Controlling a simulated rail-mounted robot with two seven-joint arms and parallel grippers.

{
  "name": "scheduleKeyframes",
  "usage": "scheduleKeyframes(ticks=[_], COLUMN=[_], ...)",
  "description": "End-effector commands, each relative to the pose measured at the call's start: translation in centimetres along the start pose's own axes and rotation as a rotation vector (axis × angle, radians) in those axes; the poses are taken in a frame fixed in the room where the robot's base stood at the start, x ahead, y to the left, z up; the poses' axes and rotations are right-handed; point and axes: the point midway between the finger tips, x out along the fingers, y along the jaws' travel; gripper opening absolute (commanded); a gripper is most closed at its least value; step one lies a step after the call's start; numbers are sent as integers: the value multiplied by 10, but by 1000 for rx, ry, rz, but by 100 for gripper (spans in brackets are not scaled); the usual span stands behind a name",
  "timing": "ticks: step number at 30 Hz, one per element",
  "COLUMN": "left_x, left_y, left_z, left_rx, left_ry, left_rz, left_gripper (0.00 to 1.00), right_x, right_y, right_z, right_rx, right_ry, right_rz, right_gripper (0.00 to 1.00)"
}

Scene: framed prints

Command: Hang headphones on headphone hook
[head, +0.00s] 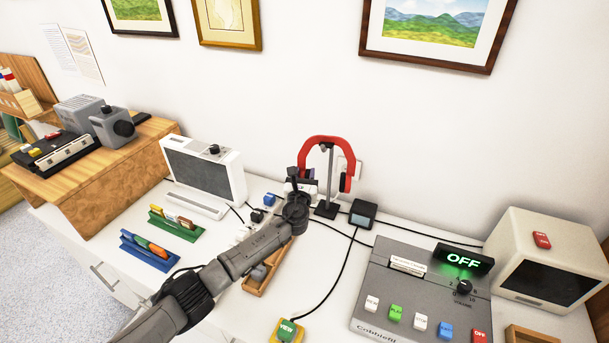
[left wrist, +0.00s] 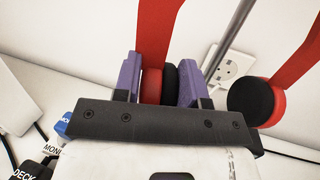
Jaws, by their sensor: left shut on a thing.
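The red headphones (head: 326,140) with black ear pads are upright around the top of the thin grey headphone stand (head: 330,168), band uppermost. I cannot tell whether the band touches the hook. My left gripper (head: 303,182) is shut on the left ear cup. In the left wrist view its purple fingers (left wrist: 160,75) pinch that red and black cup (left wrist: 153,86). The other ear cup (left wrist: 252,102) hangs free to the right, and the stand's pole (left wrist: 232,42) passes between the cups. The hook's tip is hidden by the band. My right gripper is not in view.
A wall socket (head: 345,168) is behind the stand. A small black box (head: 363,212) stands to its right, with cables on the white table.

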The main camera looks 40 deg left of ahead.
Motion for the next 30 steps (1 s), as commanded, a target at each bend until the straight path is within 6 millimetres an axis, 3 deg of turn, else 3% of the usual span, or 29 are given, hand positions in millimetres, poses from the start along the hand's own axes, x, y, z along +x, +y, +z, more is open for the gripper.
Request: scheduleKeyframes(ticks=[2,3,12,23,30], left_x=[0,0,0,-7,-47], left_y=[0,0,0,0,0], left_z=[1,1,0,1,2], left_rx=[-1,-1,0,1,0], left_ry=[-1,-1,-1,0,2], left_rz=[0,0,0,-1,-2], left_gripper=[9,39,68,68,68], right_x=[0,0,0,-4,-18], right_y=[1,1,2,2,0], right_z=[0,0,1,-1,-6], right_rx=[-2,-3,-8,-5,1], right_ry=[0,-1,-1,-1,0], right_rz=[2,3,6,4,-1], right_gripper=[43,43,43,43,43])
